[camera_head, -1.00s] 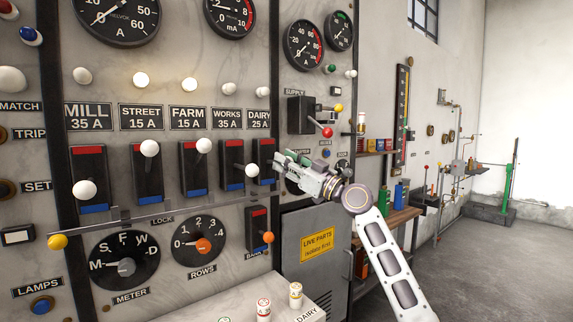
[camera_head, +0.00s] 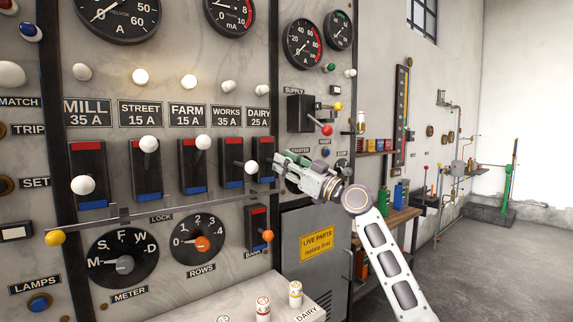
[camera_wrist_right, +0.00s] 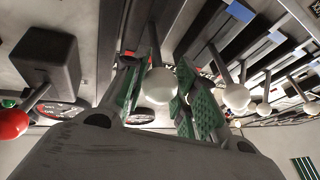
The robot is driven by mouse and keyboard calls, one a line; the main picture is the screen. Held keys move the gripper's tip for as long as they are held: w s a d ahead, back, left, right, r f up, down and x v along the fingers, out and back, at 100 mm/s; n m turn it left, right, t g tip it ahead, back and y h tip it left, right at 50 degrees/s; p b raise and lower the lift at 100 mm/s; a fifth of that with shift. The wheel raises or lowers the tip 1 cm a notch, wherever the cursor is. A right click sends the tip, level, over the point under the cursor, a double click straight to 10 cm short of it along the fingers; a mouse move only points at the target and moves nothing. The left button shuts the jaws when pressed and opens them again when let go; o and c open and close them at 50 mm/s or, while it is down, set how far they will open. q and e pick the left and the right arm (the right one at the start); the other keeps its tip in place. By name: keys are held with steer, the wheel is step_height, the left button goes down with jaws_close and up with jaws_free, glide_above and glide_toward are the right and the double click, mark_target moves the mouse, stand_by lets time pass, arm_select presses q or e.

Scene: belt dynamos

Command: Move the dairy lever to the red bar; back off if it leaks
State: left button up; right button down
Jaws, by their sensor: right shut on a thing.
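The dairy switch (camera_head: 261,158) is the rightmost of the row, with a red bar (camera_head: 260,142) at its top. My left gripper is not in view.
The works lever's white knob (camera_head: 251,168) stands just left of my gripper. A black supply switch (camera_head: 301,113) with a red knob (camera_head: 327,130) is above right. A locking bar (camera_head: 155,215) runs below the switches. A grey cabinet (camera_head: 305,270) is below my gripper.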

steer(key=c, duration=1.1)
jaws_free()
steer(key=shift+f, duration=0.2)
steer(key=shift+r, duration=0.1)
steer(key=shift+v, duration=6)
steer(key=shift+a+m, duration=0.1)
steer(key=shift+m, duration=0.2)
